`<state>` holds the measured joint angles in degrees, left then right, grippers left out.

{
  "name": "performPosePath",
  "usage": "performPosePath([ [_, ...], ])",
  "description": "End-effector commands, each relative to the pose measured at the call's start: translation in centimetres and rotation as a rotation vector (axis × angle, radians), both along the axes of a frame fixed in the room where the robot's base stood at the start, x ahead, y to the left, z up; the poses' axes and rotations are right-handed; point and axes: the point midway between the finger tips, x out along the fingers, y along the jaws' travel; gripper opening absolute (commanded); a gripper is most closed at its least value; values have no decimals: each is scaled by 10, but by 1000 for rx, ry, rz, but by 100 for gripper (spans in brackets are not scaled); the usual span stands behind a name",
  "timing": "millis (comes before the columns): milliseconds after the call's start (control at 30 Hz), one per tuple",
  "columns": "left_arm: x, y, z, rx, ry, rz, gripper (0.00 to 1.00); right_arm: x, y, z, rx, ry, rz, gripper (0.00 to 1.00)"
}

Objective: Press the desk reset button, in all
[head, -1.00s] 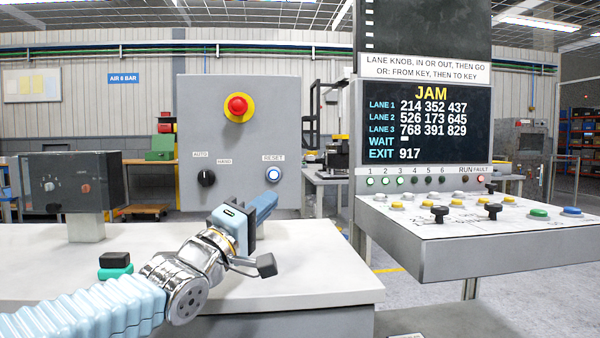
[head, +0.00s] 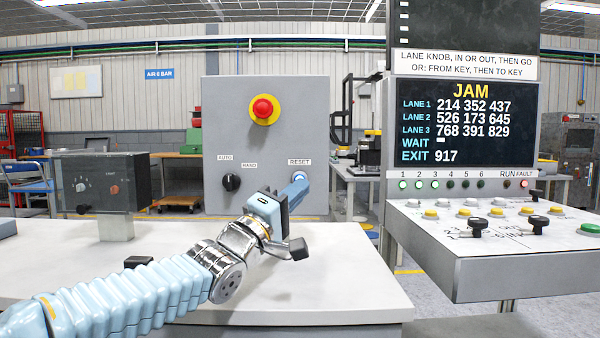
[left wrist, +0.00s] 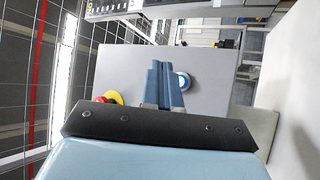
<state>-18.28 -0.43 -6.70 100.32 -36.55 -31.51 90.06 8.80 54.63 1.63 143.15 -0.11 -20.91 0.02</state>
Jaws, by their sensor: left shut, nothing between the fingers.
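The button labelled RESET (head: 299,174) is a round button with a lit blue-white ring on the front of the grey control box. My left gripper (head: 301,181) is shut and empty, its blue fingers pointing at the box just below and in front of this button. The fingertips partly cover the button in the head view, and I cannot tell whether they touch it. In the left wrist view the button (left wrist: 184,81) shows just right of the closed fingertips (left wrist: 166,66). My right gripper is out of view.
The grey box also carries a red emergency button (head: 263,109) on a yellow disc and a black selector knob (head: 231,182). A console (head: 500,275) with knobs and buttons stands right, below a JAM screen (head: 467,123). A dark box (head: 85,182) stands left on the white worktop.

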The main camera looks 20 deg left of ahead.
Motion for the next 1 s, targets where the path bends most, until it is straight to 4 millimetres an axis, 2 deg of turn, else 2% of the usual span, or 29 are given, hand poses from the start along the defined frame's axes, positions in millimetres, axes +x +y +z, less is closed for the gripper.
performPosePath([
  [33,8,2,4,1,3,1,0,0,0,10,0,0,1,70],
  [100,18,5,4,2,2,1,0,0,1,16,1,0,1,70],
  [400,44,13,2,0,1,0,0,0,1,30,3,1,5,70],
  [1000,47,13,0,0,0,-1,0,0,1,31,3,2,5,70],
])
